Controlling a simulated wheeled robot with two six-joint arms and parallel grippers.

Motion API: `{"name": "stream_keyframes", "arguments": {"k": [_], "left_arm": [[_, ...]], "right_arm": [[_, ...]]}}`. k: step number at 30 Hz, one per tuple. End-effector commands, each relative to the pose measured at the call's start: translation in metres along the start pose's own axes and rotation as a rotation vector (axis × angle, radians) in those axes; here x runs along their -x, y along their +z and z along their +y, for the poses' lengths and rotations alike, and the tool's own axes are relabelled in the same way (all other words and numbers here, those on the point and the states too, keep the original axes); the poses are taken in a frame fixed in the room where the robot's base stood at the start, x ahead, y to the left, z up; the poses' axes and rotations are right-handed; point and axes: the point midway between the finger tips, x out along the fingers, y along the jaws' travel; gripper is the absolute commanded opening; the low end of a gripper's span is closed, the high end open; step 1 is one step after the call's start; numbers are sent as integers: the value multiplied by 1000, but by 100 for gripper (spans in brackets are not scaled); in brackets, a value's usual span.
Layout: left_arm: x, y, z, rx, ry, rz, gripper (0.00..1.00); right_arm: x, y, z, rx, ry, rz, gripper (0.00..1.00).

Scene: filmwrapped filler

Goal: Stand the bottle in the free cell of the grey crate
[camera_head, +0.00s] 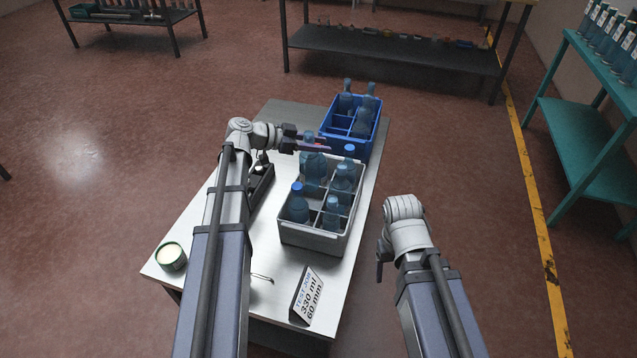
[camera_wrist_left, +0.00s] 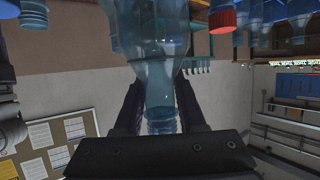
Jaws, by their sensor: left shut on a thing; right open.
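My left gripper (camera_head: 312,145) is shut on the neck of a clear blue bottle (camera_head: 315,166), with the bottle's body hanging below the fingers. In the left wrist view the bottle (camera_wrist_left: 152,45) has its neck between the two dark fingers (camera_wrist_left: 160,115). The bottle is over the left rear part of the grey crate (camera_head: 308,243); I cannot tell how far down it is. Several other blue bottles (camera_head: 298,208) stand in the crate's cells, and the held bottle partly hides the cells behind it. My right gripper (camera_head: 382,262) is open and empty, right of the table.
A blue crate (camera_head: 358,146) with bottles stands behind the grey crate. A black tray (camera_head: 262,186) lies to the left, partly behind my left arm. A round tin (camera_head: 172,257) and a sign (camera_head: 307,296) stand near the front. Bare tabletop (camera_head: 225,285) shows at the front left.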

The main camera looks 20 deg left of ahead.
Motion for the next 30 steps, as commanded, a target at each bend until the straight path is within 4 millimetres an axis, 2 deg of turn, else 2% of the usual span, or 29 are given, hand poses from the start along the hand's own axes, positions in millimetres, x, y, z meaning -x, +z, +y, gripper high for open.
{"name": "stream_keyframes", "arguments": {"k": [1, 9, 19, 27, 30], "left_arm": [[-7, 18, 0, 0, 0, 0, 0], [-24, 58, 0, 0, 0, 0, 0], [-26, 64, 0, 0, 0, 0, 0], [-39, 94, 0, 0, 0, 0, 0], [-40, 98, 0, 0, 0, 0, 0]], "right_arm": [[-19, -1, -2, 0, 0, 0, 72], [-62, -4, -6, 0, 0, 0, 72], [-69, -4, -7, 0, 0, 0, 72], [-101, -6, -10, 0, 0, 0, 72], [-105, -6, -10, 0, 0, 0, 72]]}}
